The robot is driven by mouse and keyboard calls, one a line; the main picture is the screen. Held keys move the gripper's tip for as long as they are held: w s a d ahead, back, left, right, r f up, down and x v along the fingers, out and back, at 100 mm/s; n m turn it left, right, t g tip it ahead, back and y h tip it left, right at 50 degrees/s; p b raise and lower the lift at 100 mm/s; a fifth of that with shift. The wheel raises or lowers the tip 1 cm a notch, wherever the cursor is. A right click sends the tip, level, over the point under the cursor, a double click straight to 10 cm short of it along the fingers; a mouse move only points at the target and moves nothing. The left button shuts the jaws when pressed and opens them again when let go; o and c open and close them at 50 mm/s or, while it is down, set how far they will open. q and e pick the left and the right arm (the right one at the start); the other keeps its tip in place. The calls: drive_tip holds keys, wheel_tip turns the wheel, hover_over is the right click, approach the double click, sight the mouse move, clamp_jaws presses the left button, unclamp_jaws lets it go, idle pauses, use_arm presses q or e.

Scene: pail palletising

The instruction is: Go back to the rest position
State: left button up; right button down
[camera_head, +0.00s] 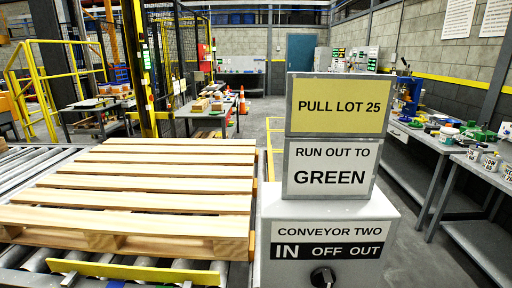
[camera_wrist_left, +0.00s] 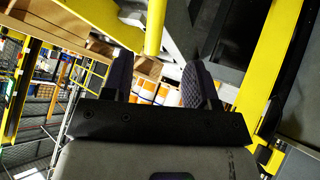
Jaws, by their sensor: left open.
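My left gripper (camera_wrist_left: 160,78) shows in the left wrist view, its two dark fingers spread apart with nothing held between them. Behind the gap, white and orange containers (camera_wrist_left: 152,92) stand in the background. Neither gripper shows in the head view, and my right gripper is in neither view. In the head view, an empty wooden pallet (camera_head: 150,190) lies on the roller conveyor (camera_head: 30,170) at the left.
A control box (camera_head: 330,222) with a black knob (camera_head: 322,277) stands right of the pallet. Above it, signs read "PULL LOT 25" (camera_head: 337,106) and "RUN OUT TO GREEN" (camera_head: 330,168). Yellow posts (camera_wrist_left: 155,28) show near the left gripper.

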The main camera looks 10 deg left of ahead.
use_arm(q)
drive_tip(key=w+d+r+m+t, duration=0.1)
drive_tip(key=w+d+r+m, duration=0.1)
drive_tip(key=d+r+m, duration=0.75)
drive_tip(key=s+d+r+m+t+h+p, duration=0.1)
drive_tip(key=d+r, duration=0.2)
drive_tip(key=d, duration=0.5)
drive_tip(key=s+d+r+m+t+h+p, duration=0.1)
drive_tip(key=d+r+m+p, duration=0.15)
drive_tip(key=d, duration=0.55)
drive_tip(key=s+d+f+m+h+p, duration=0.2)
drive_tip(key=s+d, duration=0.5)
drive_tip(key=d, duration=0.2)
drive_tip(key=s+d+f+m+h+p, duration=0.1)
drive_tip(key=s+d+h+p, duration=0.1)
drive_tip(key=s+d, duration=0.6)
drive_tip(key=s+d+f+g+h+p, duration=0.1)
drive_tip(key=s+d+f+g+p, duration=0.15)
drive_tip(key=s, duration=0.35)
drive_tip(key=s+d+f+g+p, duration=0.1)
drive_tip(key=s+d+f+g, duration=0.15)
drive_tip(key=s, duration=0.35)
wheel_tip(320, 180, up, 37)
drive_tip(key=p, duration=3.8)
drive_tip(key=shift+s+d+m, duration=0.2)
drive_tip(key=shift+d+m, duration=0.2)
